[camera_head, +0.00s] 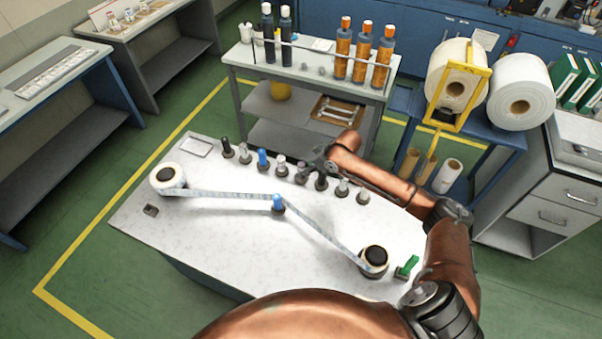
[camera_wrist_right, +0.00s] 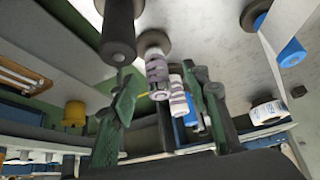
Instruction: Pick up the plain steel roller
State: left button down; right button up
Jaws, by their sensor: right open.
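A row of short upright rollers stands on the white table. Pale metallic ones are at the right end (camera_head: 363,195), beside it (camera_head: 342,188) and near the left end (camera_head: 245,153); I cannot tell which is the plain steel roller. My right gripper (camera_head: 312,163) reaches over the middle of the row. In the right wrist view its green fingers (camera_wrist_right: 165,110) are apart. Beyond and between them show a banded grey-purple roller (camera_wrist_right: 156,68), a second banded one (camera_wrist_right: 178,97) and a blue roller (camera_wrist_right: 190,112). Nothing is visibly gripped. My left gripper is out of view.
A dark roller (camera_wrist_right: 118,30) stands close by the fingers. A printed web (camera_head: 230,194) runs from the left reel (camera_head: 168,175) under a blue roller (camera_head: 278,203) to the right reel (camera_head: 373,258). A bottle bench (camera_head: 310,72) stands behind.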

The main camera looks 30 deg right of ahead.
aim_at(301, 170)
jog(key=x, duration=0.5)
jog(key=shift+w+f+b, duration=0.1)
jog(key=shift+w+b, duration=0.2)
jog(key=shift+w, duration=0.15)
jog(key=shift+c, duration=0.5)
grip_shut()
jog(key=shift+d, duration=0.1)
jog(key=shift+w+r, duration=0.2)
jog(key=shift+r, duration=0.05)
